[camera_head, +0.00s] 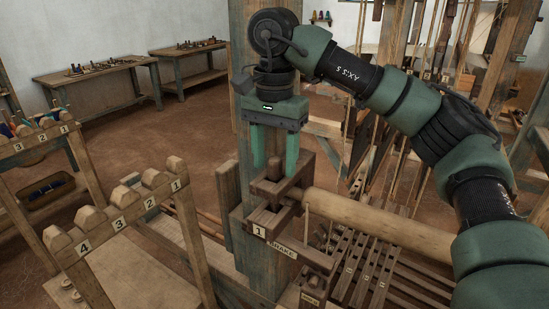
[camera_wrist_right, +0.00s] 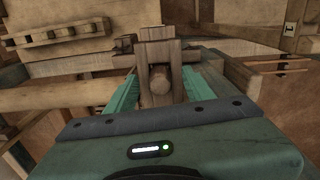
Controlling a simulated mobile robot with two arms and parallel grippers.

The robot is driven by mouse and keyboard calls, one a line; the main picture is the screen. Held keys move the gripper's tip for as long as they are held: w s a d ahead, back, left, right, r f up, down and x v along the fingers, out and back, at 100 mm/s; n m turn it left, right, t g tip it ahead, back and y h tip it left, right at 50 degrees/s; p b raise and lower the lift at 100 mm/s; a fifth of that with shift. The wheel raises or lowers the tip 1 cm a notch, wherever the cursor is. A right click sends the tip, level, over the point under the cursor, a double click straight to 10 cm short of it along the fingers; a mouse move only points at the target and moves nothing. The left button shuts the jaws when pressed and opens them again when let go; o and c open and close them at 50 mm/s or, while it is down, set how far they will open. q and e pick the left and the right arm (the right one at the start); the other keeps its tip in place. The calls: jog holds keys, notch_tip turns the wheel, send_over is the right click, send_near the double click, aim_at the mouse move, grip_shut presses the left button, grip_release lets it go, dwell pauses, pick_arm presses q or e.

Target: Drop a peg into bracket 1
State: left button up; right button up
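Bracket 1 (camera_head: 262,218) is a dark wooden fitting on the loom post, with a white "1" label on its front. The fingers are apart and point down over the bracket. How deep the peg sits is hidden. My left gripper is not in view.
A thick round wooden beam (camera_head: 375,222) runs right from the bracket, with a BRAKE label (camera_head: 283,249) below. Slatted treadles (camera_head: 365,262) lie under it. A numbered peg rack (camera_head: 118,225) stands at left, and a table (camera_head: 95,72) stands behind.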

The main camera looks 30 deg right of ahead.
notch_tip(320, 180, up, 8)
jog(key=shift+f+p, duration=0.1)
jog(key=shift+p, duration=0.3)
notch_tip(320, 180, up, 7)
jog(key=p, duration=0.8)
dwell(0.8)
